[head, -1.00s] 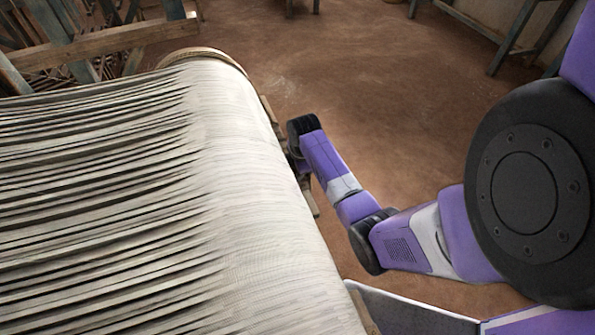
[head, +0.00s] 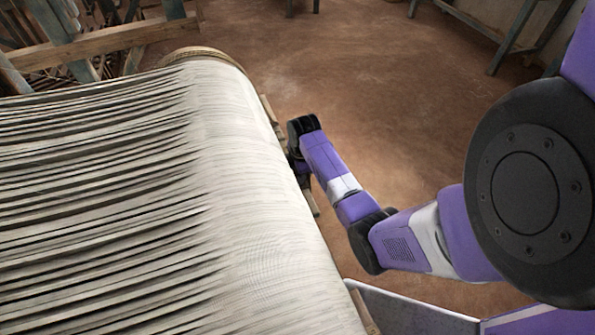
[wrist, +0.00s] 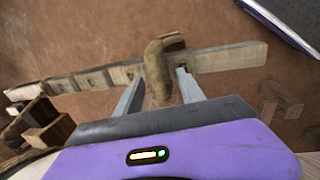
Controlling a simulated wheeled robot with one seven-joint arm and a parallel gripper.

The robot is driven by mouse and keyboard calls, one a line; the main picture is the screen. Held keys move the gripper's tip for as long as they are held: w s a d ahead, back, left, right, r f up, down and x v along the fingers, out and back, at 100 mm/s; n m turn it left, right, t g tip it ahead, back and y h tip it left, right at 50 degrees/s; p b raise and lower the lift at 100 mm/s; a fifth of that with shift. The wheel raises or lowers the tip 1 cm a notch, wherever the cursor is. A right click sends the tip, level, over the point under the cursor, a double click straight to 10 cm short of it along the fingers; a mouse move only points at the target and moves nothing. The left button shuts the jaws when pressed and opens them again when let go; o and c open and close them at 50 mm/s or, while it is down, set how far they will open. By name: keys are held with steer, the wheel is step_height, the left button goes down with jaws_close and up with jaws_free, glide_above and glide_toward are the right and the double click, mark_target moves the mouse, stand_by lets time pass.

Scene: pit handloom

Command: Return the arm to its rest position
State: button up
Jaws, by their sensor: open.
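My arm (head: 325,165) reaches out from the right in the head view, its far end low beside the right edge of the cloth-covered beam. My gripper (wrist: 160,76) shows in the wrist view with its two grey fingers apart. A rounded brown wooden peg (wrist: 157,72) stands in the space between the fingers. I cannot tell whether either finger touches it. The peg is at a long notched wooden bar (wrist: 228,58) that crosses beyond the fingers. In the head view the fingers are hidden by the beam and the arm.
The loom's wide roller, wrapped in pale warp threads (head: 245,170), fills the left and middle. Timber framing (head: 110,42) stands at the back left. A bench (head: 490,35) stands at the upper right. Brown earth floor (head: 400,110) lies open right of the roller.

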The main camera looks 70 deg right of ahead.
step_height(320, 180, up, 8)
steer(key=a, duration=0.1)
steer(key=shift+s+f+p, duration=0.2)
steer(key=shift+s+p, duration=0.1)
steer(key=shift+s, duration=0.15)
